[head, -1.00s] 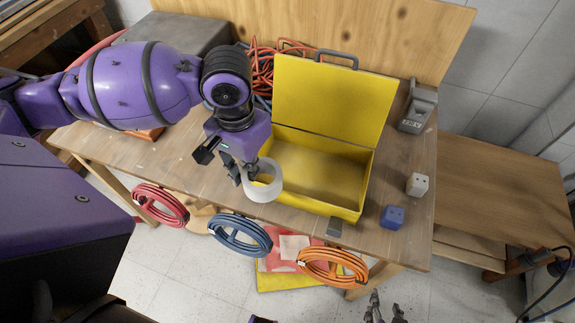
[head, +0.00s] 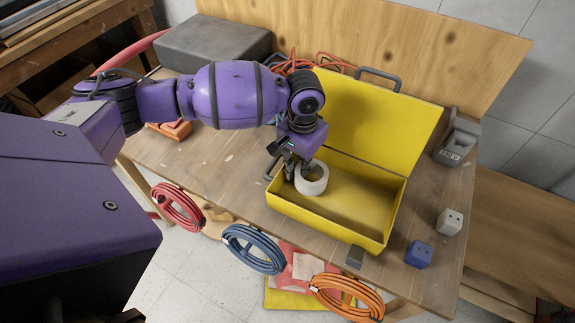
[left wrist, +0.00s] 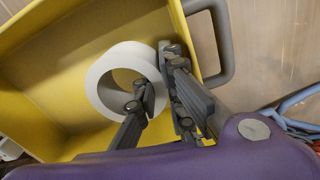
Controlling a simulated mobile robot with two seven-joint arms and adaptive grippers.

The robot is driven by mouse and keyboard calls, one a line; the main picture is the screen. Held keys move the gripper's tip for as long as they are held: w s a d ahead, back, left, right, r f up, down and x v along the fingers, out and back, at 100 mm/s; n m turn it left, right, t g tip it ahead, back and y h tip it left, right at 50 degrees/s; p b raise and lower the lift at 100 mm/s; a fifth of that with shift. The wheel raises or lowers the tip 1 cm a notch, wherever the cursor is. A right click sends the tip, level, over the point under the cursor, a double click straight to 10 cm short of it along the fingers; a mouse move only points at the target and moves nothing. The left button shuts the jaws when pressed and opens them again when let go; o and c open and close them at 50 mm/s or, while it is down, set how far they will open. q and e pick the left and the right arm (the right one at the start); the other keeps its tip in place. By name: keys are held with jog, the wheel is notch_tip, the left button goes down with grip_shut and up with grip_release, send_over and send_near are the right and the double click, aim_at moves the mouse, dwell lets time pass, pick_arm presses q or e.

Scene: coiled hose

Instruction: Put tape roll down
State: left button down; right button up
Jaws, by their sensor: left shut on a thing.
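The white tape roll (head: 312,179) is at the left end of the open yellow toolbox (head: 330,227), over or inside its tray. My left gripper (head: 296,170) is shut on the roll's wall, one finger inside the ring and one outside. In the left wrist view the tape roll (left wrist: 103,82) shows between the fingers (left wrist: 160,88), with the yellow toolbox (left wrist: 40,95) around and below it. I cannot tell whether the roll touches the toolbox floor. My right gripper is not in view.
The toolbox lid (head: 375,115) stands open at the back. A blue block (head: 418,254) and a whitish block (head: 449,222) lie to its right on the workbench (head: 215,165). Coiled red (head: 178,207), blue (head: 253,249) and orange (head: 346,298) hoses hang along the front edge.

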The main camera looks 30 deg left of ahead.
pick_arm(q)
jog(key=shift+f, duration=1)
jog(key=shift+f, duration=0.15)
jog(key=c, duration=2.1)
grip_release()
notch_tip(320, 180, up, 12)
jog(key=shift+r+p, duration=0.2)
jog(key=shift+p, duration=0.3)
